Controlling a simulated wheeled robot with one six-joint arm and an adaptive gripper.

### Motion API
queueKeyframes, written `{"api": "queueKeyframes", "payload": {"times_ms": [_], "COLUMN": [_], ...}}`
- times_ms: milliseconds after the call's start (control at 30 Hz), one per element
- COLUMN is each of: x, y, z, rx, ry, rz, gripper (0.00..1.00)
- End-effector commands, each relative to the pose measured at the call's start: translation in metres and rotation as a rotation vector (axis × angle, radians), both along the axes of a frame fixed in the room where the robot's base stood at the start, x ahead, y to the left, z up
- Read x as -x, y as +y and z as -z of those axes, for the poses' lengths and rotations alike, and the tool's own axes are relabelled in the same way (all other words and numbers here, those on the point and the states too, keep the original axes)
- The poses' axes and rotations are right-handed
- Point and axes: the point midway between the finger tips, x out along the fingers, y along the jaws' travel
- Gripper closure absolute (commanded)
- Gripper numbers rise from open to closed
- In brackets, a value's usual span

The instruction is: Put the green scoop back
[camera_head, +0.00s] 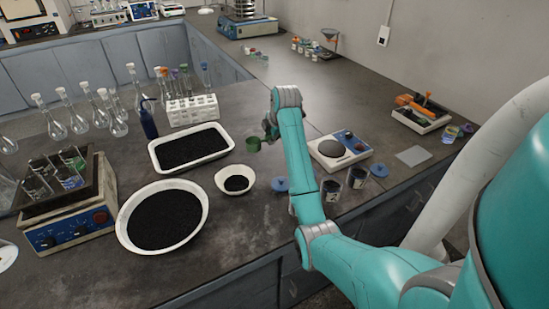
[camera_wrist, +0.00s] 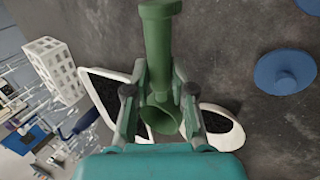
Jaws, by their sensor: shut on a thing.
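The green scoop is held by my gripper. In the wrist view the scoop (camera_wrist: 158,45) lies between the two fingers, its handle pointing to the top of the picture and its round bowl toward the palm. My gripper (camera_wrist: 158,92) is shut on it. In the head view a small green part of the scoop (camera_head: 253,144) shows just left of my wrist, above the bench between the black-filled tray and the balance. The arm hides most of my gripper there.
A rectangular tray (camera_head: 155,162), a round pan (camera_head: 121,213) and a small bowl (camera_head: 219,178) hold black grains. A balance (camera_head: 312,146) and blue lids stand near the arm. A rack (camera_head: 395,112) with orange items stands right. Glass flasks stand left.

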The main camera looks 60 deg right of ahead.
Motion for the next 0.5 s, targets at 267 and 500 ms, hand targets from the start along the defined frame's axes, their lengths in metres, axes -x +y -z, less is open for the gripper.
{"api": "queueKeyframes", "payload": {"times_ms": [267, 500], "x": [0.001, 0.001], "y": [0.000, 0.000], "z": [0.040, 0.074], "rx": [-0.001, -0.001], "ry": [0.002, 0.003], "rz": [-0.001, -0.001], "gripper": [1.00, 1.00]}}
